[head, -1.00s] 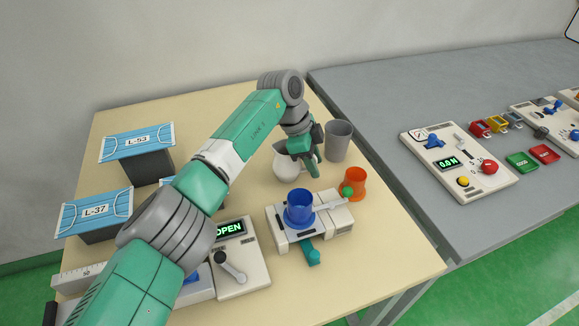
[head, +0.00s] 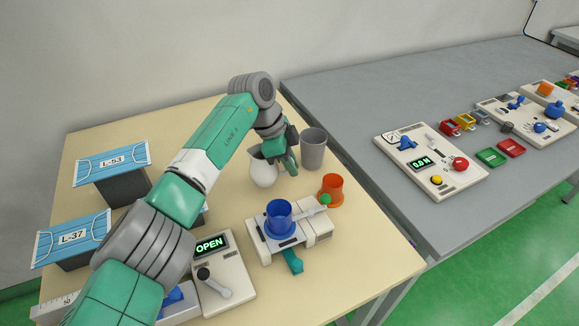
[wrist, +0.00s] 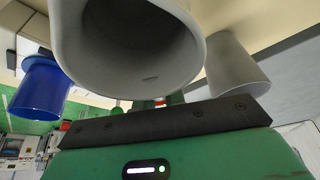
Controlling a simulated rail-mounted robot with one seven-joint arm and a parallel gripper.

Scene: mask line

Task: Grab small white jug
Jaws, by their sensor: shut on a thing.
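The small white jug (head: 263,169) stands on the beige table in the head view, partly hidden behind my gripper. In the wrist view the jug (wrist: 75,50) fills the upper middle, its round opening facing the camera. My gripper (head: 289,163) is at the jug's right side and shut on it. The fingertips are mostly hidden in the wrist view. I cannot tell whether the jug's base is clear of the table.
A grey cup (head: 314,150) stands close to the right of my gripper. An orange cup (head: 332,188) and a blue cup (head: 279,216) on a white device are nearer the front. Masks labelled L-53 (head: 112,163) and L-37 (head: 72,238) lie on dark blocks at left.

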